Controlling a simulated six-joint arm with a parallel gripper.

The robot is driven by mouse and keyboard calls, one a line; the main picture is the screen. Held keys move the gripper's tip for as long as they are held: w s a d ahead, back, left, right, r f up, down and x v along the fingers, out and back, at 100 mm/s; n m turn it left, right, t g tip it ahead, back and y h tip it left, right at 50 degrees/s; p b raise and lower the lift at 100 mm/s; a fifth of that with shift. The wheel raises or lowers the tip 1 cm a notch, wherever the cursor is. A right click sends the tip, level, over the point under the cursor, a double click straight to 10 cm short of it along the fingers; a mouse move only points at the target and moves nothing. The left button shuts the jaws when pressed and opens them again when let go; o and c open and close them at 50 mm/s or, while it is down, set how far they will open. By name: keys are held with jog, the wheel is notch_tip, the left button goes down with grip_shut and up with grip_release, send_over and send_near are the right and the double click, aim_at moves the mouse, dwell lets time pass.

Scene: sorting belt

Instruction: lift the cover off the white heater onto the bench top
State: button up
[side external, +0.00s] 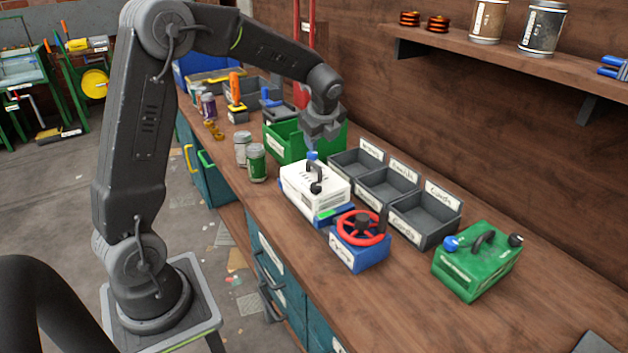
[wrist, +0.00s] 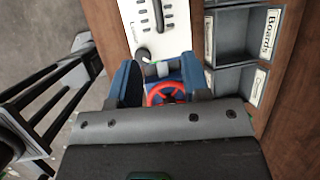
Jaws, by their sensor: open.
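The white heater (side external: 312,195) stands on the bench top with its white cover (side external: 300,178) on it. A black handle and a blue knob show on top, and blue and green show along its lower edge. In the wrist view the cover (wrist: 134,22) has dark slots and a black handle (wrist: 159,16). My gripper (side external: 318,140) hangs above the back of the heater, apart from the handle. In the wrist view its two blue fingers are spread (wrist: 160,72), with nothing held between them.
A blue box with a red wheel (side external: 360,227) stands just in front of the heater. Grey labelled bins (side external: 425,225) line its right side, and a green bin (side external: 285,145) is behind.

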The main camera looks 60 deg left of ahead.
aim_at(315, 165)
jog(key=x, duration=0.8)
jog(key=shift+a+x, duration=0.25)
jog(key=shift+x, duration=2.4)
jog(key=shift+r, duration=0.1)
grip_shut()
